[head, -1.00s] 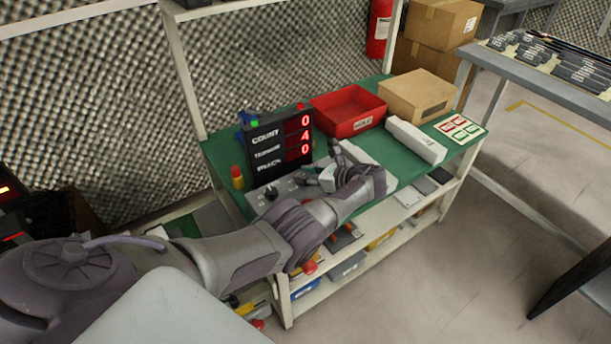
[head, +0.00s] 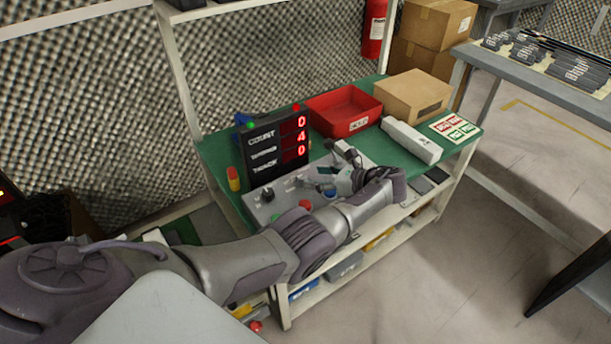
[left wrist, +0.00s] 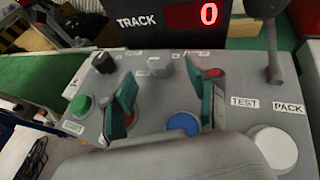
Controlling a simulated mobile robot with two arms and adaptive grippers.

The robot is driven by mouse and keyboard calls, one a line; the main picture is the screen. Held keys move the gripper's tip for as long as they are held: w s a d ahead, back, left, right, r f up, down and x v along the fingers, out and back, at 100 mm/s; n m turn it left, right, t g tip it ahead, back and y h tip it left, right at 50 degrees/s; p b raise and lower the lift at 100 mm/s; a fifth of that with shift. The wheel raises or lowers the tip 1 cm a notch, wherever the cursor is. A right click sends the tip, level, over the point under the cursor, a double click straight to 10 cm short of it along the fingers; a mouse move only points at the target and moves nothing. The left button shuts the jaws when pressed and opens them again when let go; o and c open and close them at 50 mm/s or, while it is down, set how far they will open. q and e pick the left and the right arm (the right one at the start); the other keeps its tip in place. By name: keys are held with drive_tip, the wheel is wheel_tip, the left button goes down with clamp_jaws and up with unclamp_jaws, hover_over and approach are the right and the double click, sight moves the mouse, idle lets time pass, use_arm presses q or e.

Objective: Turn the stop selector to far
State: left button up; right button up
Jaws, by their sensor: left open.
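A grey control panel (head: 258,210) sits on the green bench below a black display (head: 278,146). A black knob (head: 267,192) is at the panel's left; it also shows in the left wrist view (left wrist: 104,62). A grey knob (left wrist: 160,67) stands right of it, near the display. Their small labels are unreadable, so I cannot tell which is the stop selector or its setting. My left gripper (head: 322,182) is over the panel, open and empty. In the left wrist view its green-padded fingers (left wrist: 165,102) straddle the grey knob's line of sight, nearer the camera. My right gripper is out of view.
Green (left wrist: 82,103), red (left wrist: 129,119), blue (left wrist: 183,123) and white (left wrist: 275,147) buttons stand along the panel's front. A dark lever (left wrist: 272,55) rises at its right. A red bin (head: 345,108), carton (head: 413,95) and white box (head: 411,140) occupy the bench's right.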

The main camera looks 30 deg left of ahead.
use_arm(q)
drive_tip(key=v, duration=0.6)
drive_tip(key=shift+d, duration=0.1)
idle(0.3)
